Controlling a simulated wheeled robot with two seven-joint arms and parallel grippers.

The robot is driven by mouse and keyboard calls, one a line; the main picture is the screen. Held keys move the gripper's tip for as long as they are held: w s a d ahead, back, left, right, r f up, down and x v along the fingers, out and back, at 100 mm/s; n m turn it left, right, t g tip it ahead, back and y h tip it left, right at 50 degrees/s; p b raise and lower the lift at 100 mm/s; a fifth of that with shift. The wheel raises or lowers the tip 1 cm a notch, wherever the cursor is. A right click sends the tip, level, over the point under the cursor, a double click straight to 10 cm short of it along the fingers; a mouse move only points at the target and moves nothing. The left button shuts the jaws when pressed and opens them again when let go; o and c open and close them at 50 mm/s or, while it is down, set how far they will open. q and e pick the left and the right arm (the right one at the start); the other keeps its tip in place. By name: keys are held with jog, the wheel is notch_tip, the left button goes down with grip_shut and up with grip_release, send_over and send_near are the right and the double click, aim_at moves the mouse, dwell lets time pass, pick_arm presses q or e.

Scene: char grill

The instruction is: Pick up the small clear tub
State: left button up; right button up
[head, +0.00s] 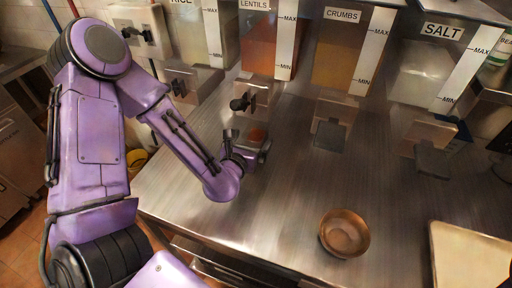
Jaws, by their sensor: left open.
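A small tub (257,134) with orange-red contents, seemingly the clear tub, stands on the steel counter below the lentils dispenser. Its walls are hard to make out, and my gripper hides part of it. My left gripper (248,149) is open right at the tub, with one finger to its left and one to its right. I cannot tell whether the fingers touch it. My right gripper is not in view.
The lentils dispenser (259,45) has a spout and black knob just above the tub. The crumbs dispenser (343,55) and salt dispenser (425,75) stand further right. A copper-coloured bowl (344,233) and a pale tray (468,258) are near the front. The middle counter is clear.

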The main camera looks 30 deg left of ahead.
aim_at(261, 125)
pick_arm(q)
jog(key=x, duration=0.1)
jog(key=p+x, duration=0.1)
jog(key=x, duration=0.1)
jog(key=shift+w+r, duration=0.35)
jog(key=shift+w, duration=0.05)
jog(key=shift+w+f, duration=0.1)
jog(key=c, duration=1.2)
jog(key=shift+c, duration=1.1)
